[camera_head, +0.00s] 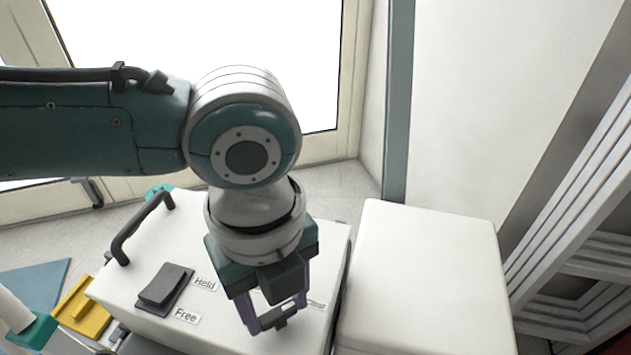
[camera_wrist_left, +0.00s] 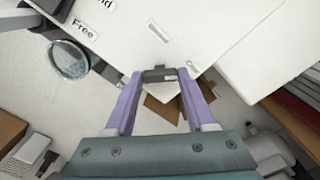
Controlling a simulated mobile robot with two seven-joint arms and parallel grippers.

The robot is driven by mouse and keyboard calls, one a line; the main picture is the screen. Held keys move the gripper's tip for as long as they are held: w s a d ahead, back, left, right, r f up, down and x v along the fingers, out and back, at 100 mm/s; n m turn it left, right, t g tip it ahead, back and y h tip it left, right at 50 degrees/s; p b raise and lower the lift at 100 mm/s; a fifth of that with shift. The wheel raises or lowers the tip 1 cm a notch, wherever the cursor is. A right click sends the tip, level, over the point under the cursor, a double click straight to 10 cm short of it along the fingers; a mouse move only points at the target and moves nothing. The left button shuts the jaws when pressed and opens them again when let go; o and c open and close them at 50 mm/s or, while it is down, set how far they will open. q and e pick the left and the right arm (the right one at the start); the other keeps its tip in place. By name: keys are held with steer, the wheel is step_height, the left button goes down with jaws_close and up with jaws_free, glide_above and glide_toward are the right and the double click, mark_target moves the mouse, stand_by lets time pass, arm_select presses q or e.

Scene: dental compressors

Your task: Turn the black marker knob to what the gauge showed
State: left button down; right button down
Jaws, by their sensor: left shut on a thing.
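My left gripper (camera_head: 272,318) reaches down over the front edge of the white compressor housing (camera_head: 220,335). Its purple fingers are closed on a small dark piece, which appears to be the black marker knob (camera_wrist_left: 160,75). The fingers cover part of the knob, and I cannot read where its marker points. In the left wrist view my gripper (camera_wrist_left: 162,77) holds it at the housing's edge. A round glass-faced gauge (camera_wrist_left: 70,60) shows to the left there; its reading is too small to tell. My right gripper is not in view.
A dark rocker switch (camera_head: 165,287) beside the labels "Held" and "Free" sits on the housing top, near a black handle (camera_head: 140,228). A second white cabinet (camera_head: 425,275) stands close on the right. A yellow item (camera_head: 83,308) lies at the lower left.

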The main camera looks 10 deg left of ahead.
mark_target(278, 313)
arm_select(q)
steer(key=shift+m, duration=0.4)
steer(key=shift+c, duration=1.2)
jaws_free()
step_height(278, 313, up, 10)
steer(key=p, duration=0.5)
